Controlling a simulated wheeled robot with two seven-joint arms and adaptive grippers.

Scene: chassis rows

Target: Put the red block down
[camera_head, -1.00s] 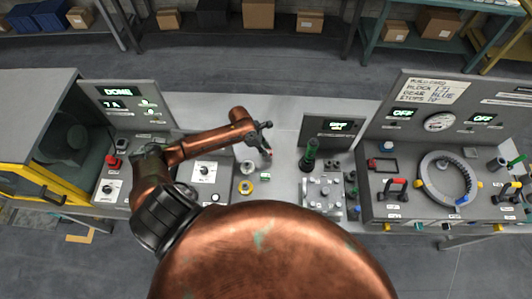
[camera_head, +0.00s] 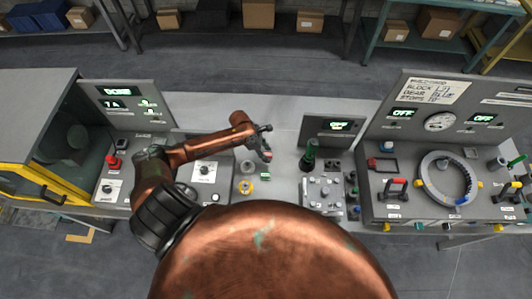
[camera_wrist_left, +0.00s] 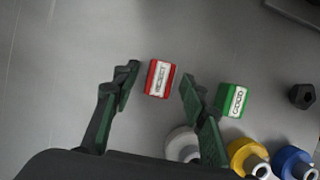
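The red block (camera_wrist_left: 160,78) with a white label shows in the left wrist view between the fingertips of my left gripper (camera_wrist_left: 158,86). A narrow gap shows on each side of it, so the fingers are open and do not appear to grip it. In the head view the left gripper (camera_head: 265,145) is over the grey table, and a small red patch shows at its fingertips. The block appears to lie on the table, but its exact height is hard to tell. My right gripper is not in view.
A green block (camera_wrist_left: 233,100) lies just right of the right finger. A white ring (camera_wrist_left: 182,145), yellow ring (camera_wrist_left: 248,158) and blue ring (camera_wrist_left: 293,163) stand nearby, with a black nut (camera_wrist_left: 302,95). A dark green cylinder (camera_head: 311,150) stands to the right. Table left of the block is clear.

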